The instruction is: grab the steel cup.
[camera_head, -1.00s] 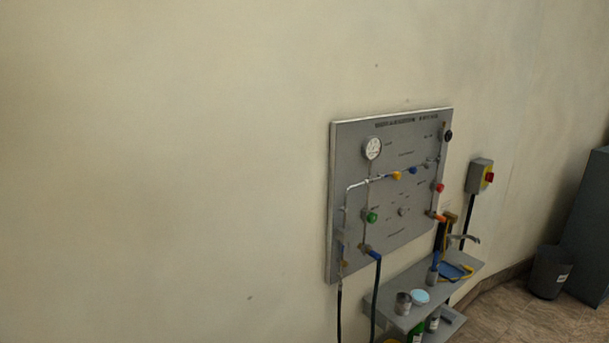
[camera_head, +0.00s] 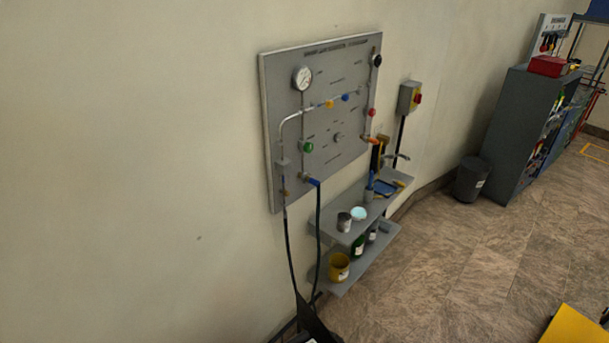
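The steel cup (camera_head: 344,222) is a small grey metal cylinder near the front left end of the upper grey shelf (camera_head: 350,240), below the wall panel. It stands beside a light blue and white round dish or tin (camera_head: 358,213); whether they touch I cannot tell. Nothing in the view covers the cup. Neither of my grippers is in view.
The panel (camera_head: 325,115) with hoses hangs above the shelf. A yellow container (camera_head: 339,266) and bottles stand on the lower shelf. A dark bin (camera_head: 472,179) and a grey cabinet (camera_head: 525,125) stand further right. The tiled floor between is clear.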

